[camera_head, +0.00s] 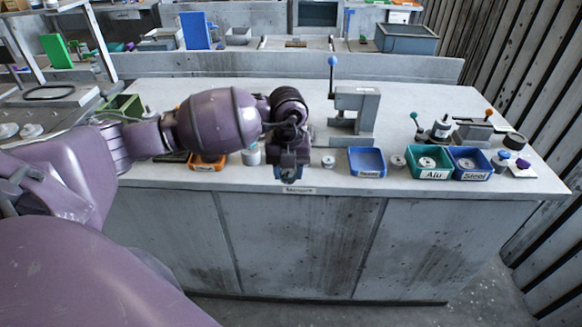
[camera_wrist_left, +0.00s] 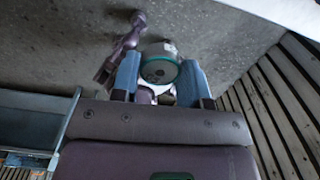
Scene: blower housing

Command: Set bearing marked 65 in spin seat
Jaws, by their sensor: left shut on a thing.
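My left gripper (camera_head: 288,172) reaches over the front edge of the bench, its blue fingers pointing down and toward me. In the left wrist view my left gripper (camera_wrist_left: 160,78) is shut on a round part (camera_wrist_left: 160,70) with a grey face and a teal rim, seemingly a bearing. No number is legible on it. Small round metal parts stand near the front edge, one right of the gripper (camera_head: 328,162) and one further right (camera_head: 398,161); their marks are too small to read. I cannot tell which fixture is the spin seat. My right gripper is not in view.
A lever press (camera_head: 355,112) stands behind and right of the gripper. Along the front edge are an orange tray (camera_head: 207,166), a blue tray (camera_head: 366,173), a green Alu tray (camera_head: 430,175) and a blue Steel tray (camera_head: 471,177). A lever fixture (camera_head: 441,130) stands behind them.

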